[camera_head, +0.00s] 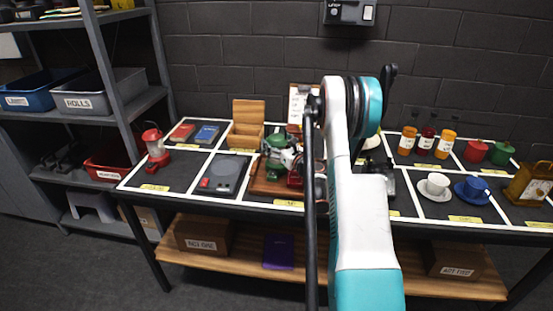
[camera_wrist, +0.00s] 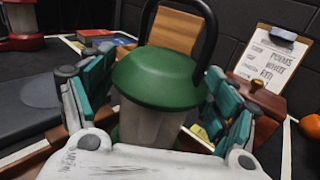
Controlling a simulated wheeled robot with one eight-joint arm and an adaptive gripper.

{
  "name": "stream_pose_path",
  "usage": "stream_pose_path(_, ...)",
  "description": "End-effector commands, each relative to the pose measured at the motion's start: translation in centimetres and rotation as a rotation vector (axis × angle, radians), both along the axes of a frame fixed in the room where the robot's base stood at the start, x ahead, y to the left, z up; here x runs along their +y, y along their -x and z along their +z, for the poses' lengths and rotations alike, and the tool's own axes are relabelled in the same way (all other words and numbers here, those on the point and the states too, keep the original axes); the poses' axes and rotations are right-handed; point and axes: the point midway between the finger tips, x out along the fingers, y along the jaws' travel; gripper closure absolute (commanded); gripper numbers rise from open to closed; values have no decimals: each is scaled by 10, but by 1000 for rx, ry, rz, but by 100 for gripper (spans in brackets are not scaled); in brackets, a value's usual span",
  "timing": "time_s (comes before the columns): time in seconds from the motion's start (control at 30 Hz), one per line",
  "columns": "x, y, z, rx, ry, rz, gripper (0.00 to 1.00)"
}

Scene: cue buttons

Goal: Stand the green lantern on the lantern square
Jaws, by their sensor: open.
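The green lantern (camera_wrist: 158,80) has a green cap, a black handle and a pale body. It fills the middle of the wrist view, between the fingers of my gripper (camera_wrist: 160,105). The fingers are spread on both sides of it; contact is not clear. In the head view the green lantern (camera_head: 273,143) is partly hidden by my gripper (camera_head: 284,158), above or on a brown wooden board (camera_head: 262,187). A red lantern (camera_head: 156,146) stands in the table's left square (camera_head: 165,175). The square labels are too small to read, so I cannot tell which is the lantern square.
The table (camera_head: 240,208) is divided into squares by white lines. A dark flat device (camera_head: 224,174) lies left of the board. A wooden box (camera_head: 246,130) and a clipboard (camera_wrist: 272,65) stand behind. Bottles (camera_head: 426,142), cups (camera_head: 436,186) and pots (camera_head: 477,151) are at the right.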

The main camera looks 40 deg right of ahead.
Motion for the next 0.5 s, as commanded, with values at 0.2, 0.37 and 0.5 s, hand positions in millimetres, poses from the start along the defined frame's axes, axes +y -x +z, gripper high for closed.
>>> stream_pose_path(0.2,0,0,0,0,0,0,58)
stream_pose_path(0.37,0,0,0,0,0,0,93)
stream_pose_path(0.5,0,0,0,0,-1,0,93)
